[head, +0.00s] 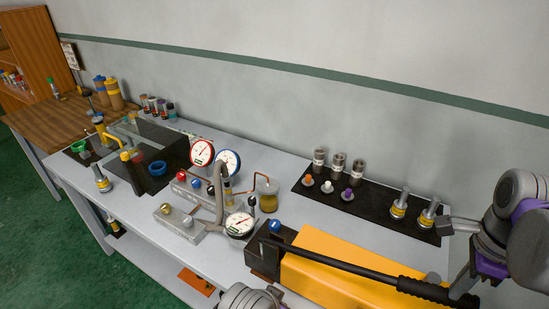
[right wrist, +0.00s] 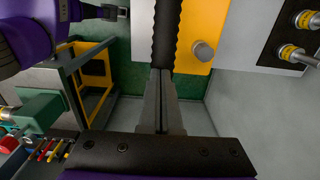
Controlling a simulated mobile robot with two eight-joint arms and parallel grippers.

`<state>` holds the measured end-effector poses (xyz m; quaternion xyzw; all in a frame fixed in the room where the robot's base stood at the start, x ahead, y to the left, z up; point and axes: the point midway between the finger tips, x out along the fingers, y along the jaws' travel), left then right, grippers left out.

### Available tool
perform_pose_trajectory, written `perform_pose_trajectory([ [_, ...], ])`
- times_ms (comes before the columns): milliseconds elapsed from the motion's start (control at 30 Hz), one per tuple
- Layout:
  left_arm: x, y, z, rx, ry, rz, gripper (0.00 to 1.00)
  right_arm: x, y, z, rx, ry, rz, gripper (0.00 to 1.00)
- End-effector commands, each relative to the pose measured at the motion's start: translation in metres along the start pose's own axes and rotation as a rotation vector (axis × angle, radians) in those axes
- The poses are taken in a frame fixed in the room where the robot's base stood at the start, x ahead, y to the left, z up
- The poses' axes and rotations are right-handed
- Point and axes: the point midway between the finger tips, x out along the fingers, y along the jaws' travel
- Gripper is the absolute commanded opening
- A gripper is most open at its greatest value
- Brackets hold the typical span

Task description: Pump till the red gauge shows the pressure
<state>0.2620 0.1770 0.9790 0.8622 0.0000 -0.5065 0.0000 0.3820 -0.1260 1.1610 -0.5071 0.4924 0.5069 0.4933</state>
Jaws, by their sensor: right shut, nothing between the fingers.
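The red-rimmed gauge (head: 201,152) stands at the back of the bench beside a blue-rimmed gauge (head: 227,162); its needle is too small to read. A third, dark-rimmed gauge (head: 240,224) sits nearer. The pump has a yellow body (head: 335,277) and a long black lever (head: 350,268) ending in a ribbed grip, also in the right wrist view (right wrist: 166,35). My right gripper (head: 461,289) is shut and empty at the grip's end; its fingertips (right wrist: 161,75) point at the grip, contact unclear. My left gripper (head: 270,293) is partly cut off at the bottom edge.
A black mat (head: 370,207) at the back right holds metal fittings and coloured plugs. A valve block (head: 180,224) with pipes stands left of the pump. A glass-sided tank (head: 150,140) stands further left. The wall closes off the back.

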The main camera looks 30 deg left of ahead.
Motion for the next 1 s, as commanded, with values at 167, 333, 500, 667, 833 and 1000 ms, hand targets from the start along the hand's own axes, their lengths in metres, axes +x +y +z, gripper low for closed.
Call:
perform_pose_trajectory([
  [167,-0.001,0.0,-0.001,0.0,0.001,0.0,0.0,0.0,0.0,0.0,0.0,0.001,0.001,0.0],
  [333,0.002,0.0,0.003,0.0,-0.003,0.0,0.0,0.006,0.0,-0.002,0.001,0.001,0.001,0.0],
  [500,0.009,0.0,0.012,0.0,-0.012,0.0,0.0,0.021,-0.001,-0.005,0.001,0.001,0.002,0.0],
  [667,0.015,0.0,0.02,0.0,-0.019,0.0,0.0,0.036,-0.002,-0.008,0.0,0.001,0.001,0.0],
  [833,0.02,0.0,0.026,0.0,-0.024,0.0,0.0,0.046,-0.003,-0.011,0.0,0.001,0.001,0.0],
  [1000,0.019,0.0,0.025,0.0,-0.023,0.0,0.0,0.046,-0.004,-0.011,0.0,0.001,0.0,0.0],
])
